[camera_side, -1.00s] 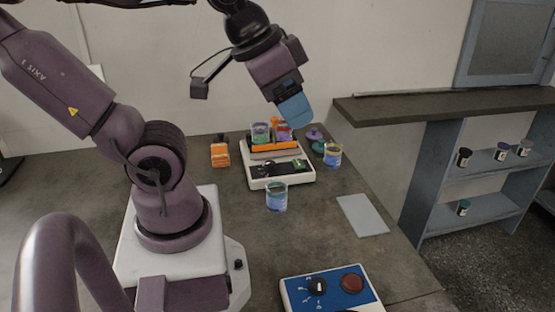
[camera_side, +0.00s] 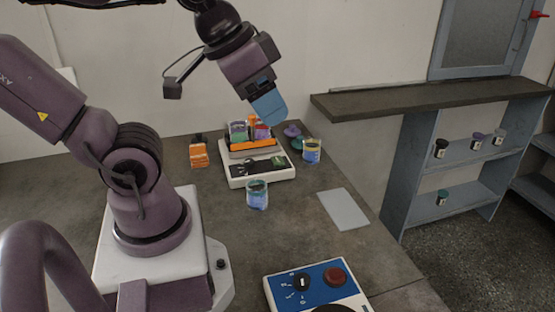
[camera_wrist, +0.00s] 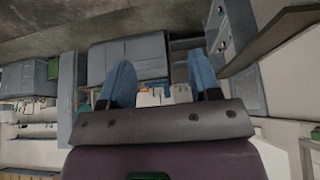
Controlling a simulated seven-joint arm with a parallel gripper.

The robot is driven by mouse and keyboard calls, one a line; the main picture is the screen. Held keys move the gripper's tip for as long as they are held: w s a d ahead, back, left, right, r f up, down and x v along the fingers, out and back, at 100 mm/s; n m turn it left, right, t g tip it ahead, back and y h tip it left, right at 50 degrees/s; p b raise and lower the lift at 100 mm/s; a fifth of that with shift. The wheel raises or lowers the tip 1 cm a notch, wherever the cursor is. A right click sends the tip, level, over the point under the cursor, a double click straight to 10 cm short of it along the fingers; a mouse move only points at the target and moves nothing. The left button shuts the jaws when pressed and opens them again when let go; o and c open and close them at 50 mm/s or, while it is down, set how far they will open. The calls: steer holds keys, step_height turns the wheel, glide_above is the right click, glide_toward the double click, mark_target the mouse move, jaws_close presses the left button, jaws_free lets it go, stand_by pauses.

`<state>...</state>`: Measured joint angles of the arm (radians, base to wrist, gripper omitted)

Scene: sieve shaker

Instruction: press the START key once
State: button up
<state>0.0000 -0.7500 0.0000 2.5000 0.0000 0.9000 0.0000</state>
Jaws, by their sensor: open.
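The sieve shaker is a white machine (camera_side: 262,180) on the bench in the side view. Its orange clamp (camera_side: 254,145) stands at the back with containers by it. Its front has a dark panel (camera_side: 245,168) with a small green patch (camera_side: 279,161) at the right. No START label is readable, so I cannot tell which part is the START key. My gripper (camera_side: 270,118), with blue fingers, hangs above the shaker, apart from it. In the wrist view my gripper (camera_wrist: 161,75) shows two fingers spread apart with nothing held between them.
A glass beaker (camera_side: 257,195) stands before the shaker; a jar (camera_side: 312,151) stands right of it. An orange bottle (camera_side: 199,155) is at left. A blue control box (camera_side: 308,287) with a red button sits at the front. A grey plate (camera_side: 343,209) lies flat at right.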

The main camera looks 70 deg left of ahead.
steer(key=shift+c, duration=0.5)
jaws_close()
stand_by(1.4)
